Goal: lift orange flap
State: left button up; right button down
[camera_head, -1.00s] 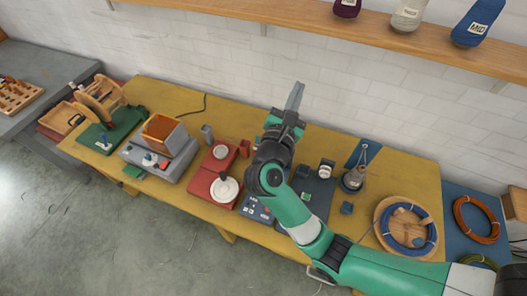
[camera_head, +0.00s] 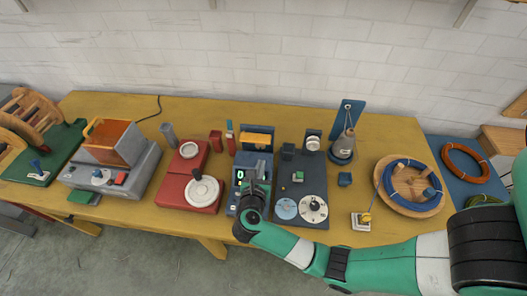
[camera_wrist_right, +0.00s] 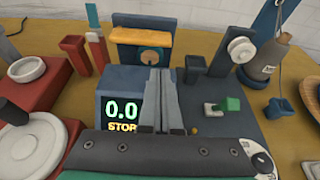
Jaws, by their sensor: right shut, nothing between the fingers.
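The orange flap (camera_head: 256,139) lies across the front of a small dark blue box at the back of the blue machine with the green digital display. It also shows in the right wrist view (camera_wrist_right: 142,35), with a round tan disc under it. My right gripper (camera_head: 260,172) is over the blue machine, in front of the flap and apart from it. In the right wrist view its two grey fingers (camera_wrist_right: 155,75) are together and empty, pointing toward the flap. They hide part of the machine beside the display (camera_wrist_right: 122,110). My left gripper is not in view.
A red machine (camera_head: 205,170) stands left of the blue one, with thin red posts (camera_head: 231,140) close to the flap. A dark panel with dials (camera_head: 302,180) and a grey cone (camera_head: 343,145) stand to the right. An orange-sided hopper (camera_head: 112,142) is far left.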

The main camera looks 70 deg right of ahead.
aim_at(264, 155)
jog(key=b+x, duration=0.2)
jog(key=x, duration=0.7)
jog(key=shift+d+f+b, duration=0.15)
jog(key=shift+f+b, duration=0.05)
jog(key=shift+b, duration=0.2)
jog(key=shift+w+d, duration=0.15)
jog(key=shift+d, duration=0.2)
